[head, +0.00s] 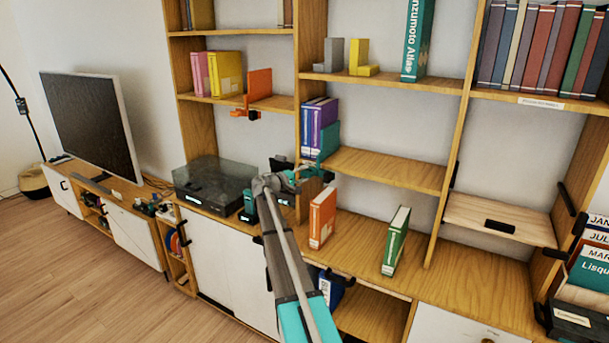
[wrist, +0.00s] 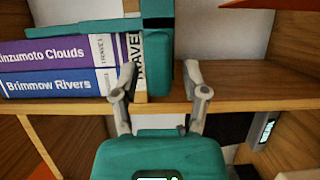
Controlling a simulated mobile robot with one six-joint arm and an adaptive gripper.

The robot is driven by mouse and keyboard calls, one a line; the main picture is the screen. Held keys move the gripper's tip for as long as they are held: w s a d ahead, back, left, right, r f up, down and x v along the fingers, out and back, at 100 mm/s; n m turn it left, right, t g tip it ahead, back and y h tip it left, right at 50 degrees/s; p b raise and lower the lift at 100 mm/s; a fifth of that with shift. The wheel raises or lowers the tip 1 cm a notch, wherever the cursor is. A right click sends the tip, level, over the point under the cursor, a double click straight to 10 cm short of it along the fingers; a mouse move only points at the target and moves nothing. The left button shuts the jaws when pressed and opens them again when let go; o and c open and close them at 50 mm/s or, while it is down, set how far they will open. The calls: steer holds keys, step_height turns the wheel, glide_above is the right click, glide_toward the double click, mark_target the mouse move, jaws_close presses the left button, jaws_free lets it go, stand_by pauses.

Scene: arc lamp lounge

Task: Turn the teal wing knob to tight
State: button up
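A teal bookend (head: 329,138) stands beside the purple and blue books at the left end of the middle shelf. Small teal and black clamp parts show under the shelf edge, right at my gripper (head: 308,172). In the wrist view the fingers of my gripper (wrist: 160,67) are spread, one on each side of a teal block (wrist: 158,75) with a black band. This block seems to be the clamp or its teal wing knob; I cannot tell its wing shape or turn. A gap shows at the right finger; contact at the left is unclear.
Below stand an orange book (head: 322,217) and a green book (head: 396,240). The middle shelf (head: 390,170) is bare to the right.

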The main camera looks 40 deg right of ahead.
steer(key=shift+a, duration=0.1)
stand_by(0.3)
steer(key=a, duration=1.1)
steer(key=shift+a, duration=0.4)
steer(key=s+a+f+y, duration=0.6)
steer(key=s+a, duration=0.4)
steer(key=a, duration=0.3)
steer(key=s+a+f+y, duration=0.6)
steer(key=s+a, duration=0.5)
steer(key=a, duration=0.2)
steer(key=s+a+f+y, duration=0.6)
steer(key=s+a, duration=0.5)
steer(key=a, duration=0.2)
steer(key=shift+p, duration=0.3)
steer(key=shift+s, duration=0.1)
